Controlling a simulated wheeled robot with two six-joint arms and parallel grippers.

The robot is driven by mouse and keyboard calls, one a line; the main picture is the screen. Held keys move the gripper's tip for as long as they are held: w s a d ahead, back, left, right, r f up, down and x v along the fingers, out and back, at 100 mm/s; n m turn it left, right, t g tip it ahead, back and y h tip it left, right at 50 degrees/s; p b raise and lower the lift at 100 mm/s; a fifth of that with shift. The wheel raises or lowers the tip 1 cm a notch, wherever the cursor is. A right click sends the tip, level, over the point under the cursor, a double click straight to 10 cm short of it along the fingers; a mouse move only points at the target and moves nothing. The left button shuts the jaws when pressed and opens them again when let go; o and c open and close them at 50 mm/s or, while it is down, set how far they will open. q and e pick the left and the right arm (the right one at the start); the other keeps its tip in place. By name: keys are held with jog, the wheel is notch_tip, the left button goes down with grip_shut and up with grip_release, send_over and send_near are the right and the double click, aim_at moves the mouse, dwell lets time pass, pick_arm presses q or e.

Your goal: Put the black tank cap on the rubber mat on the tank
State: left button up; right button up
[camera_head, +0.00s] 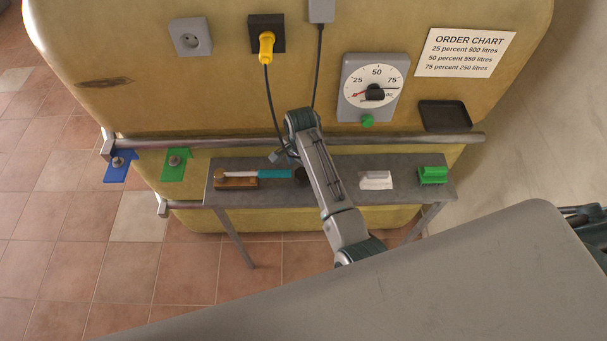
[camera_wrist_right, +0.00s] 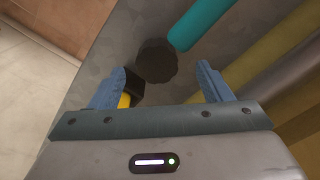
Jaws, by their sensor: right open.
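The black tank cap (camera_wrist_right: 157,61) is a dark round knob on the grey bench. It lies ahead of and between the fingertips of my right gripper (camera_wrist_right: 160,86), which is open, empty and apart from it. In the head view the cap (camera_head: 300,175) is partly hidden by my right arm; the right gripper (camera_head: 284,155) is just above the bench's back edge, its fingers hard to make out. A black square pad, which looks like the rubber mat (camera_head: 445,115), is on the yellow tank (camera_head: 200,90) at right, below the order chart. My left gripper is not in view.
The bench (camera_head: 335,165) also holds a teal-handled tool (camera_head: 272,174) close to the cap, a white item (camera_head: 376,180) and a green brush (camera_head: 432,175). A metal rail (camera_head: 230,142) runs along the tank. A yellow plug (camera_head: 266,46) has a hanging cable. A dial (camera_head: 373,88) is left of the mat.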

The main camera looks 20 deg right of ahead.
aim_at(301, 176)
notch_tip(301, 176, down, 3)
jog(key=shift+s+d+f+p, duration=0.15)
jog(key=shift+f+p, duration=0.05)
jog(key=shift+p, duration=0.55)
jog(key=shift+f, duration=0.5)
jog(key=c, duration=1.1)
